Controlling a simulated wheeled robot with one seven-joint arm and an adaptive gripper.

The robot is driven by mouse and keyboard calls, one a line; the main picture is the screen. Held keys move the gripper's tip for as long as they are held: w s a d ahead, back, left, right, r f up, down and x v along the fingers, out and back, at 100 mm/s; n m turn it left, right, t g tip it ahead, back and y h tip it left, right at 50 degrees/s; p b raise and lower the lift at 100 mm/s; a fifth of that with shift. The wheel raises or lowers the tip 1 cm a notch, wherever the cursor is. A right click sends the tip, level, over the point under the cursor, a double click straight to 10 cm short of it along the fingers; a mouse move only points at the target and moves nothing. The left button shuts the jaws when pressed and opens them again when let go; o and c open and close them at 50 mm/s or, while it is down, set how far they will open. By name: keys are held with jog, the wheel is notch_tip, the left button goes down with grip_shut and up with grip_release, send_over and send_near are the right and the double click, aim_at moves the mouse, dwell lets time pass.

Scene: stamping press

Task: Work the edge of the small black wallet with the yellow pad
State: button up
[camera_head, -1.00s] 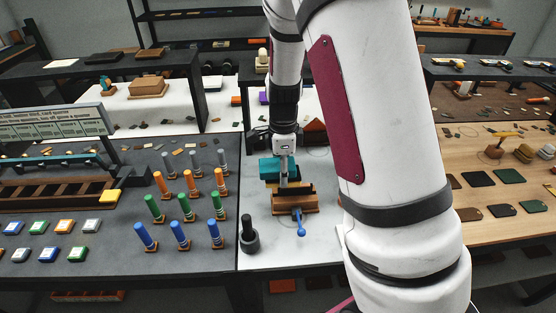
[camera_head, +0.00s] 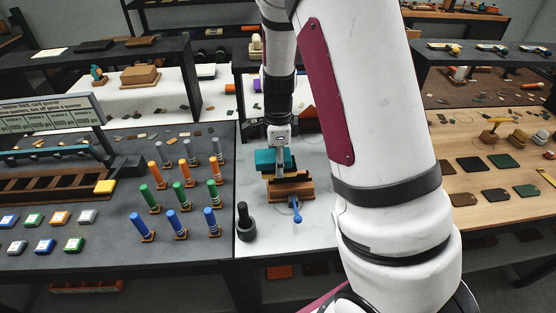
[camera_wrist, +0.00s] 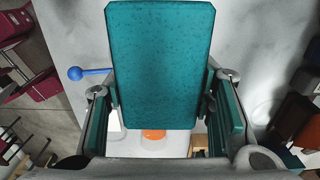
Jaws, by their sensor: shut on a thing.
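My gripper (camera_wrist: 162,118) is shut on a teal block, which fills the middle of the wrist view (camera_wrist: 160,60). In the head view the teal block (camera_head: 268,160) is above or against a brown wooden fixture (camera_head: 290,188) with a blue-knobbed lever. On the wooden table at right, dark flat pieces lie in rows; one dark piece (camera_head: 495,196) is in the front row and another (camera_head: 468,165) behind. I cannot tell which is the small black wallet. A yellow-topped thing (camera_head: 498,120), perhaps the yellow pad, stands at the back of that table, far from my gripper.
A black post (camera_head: 244,222) stands left of the fixture. Several coloured pegs (camera_head: 183,195) stand on the dark table. My arm hides part of the middle and right.

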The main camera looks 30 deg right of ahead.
aim_at(304, 171)
jog(key=shift+f, duration=0.55)
dwell(0.4)
jog(key=shift+s+d, duration=0.4)
jog(key=shift+d, duration=0.45)
jog(key=shift+s+d, duration=0.35)
jog(key=shift+d, duration=0.5)
jog(key=shift+d, duration=0.1)
jog(key=shift+s+d, duration=0.35)
jog(key=shift+d, duration=0.45)
jog(key=shift+s+d, duration=0.35)
jog(key=shift+d, duration=0.45)
jog(key=shift+w+a, duration=0.1)
jog(key=shift+a, duration=0.05)
jog(key=shift+w+a, duration=0.35)
jog(key=shift+a, duration=0.45)
jog(key=shift+w+a, duration=0.3)
jog(key=shift+a, duration=0.5)
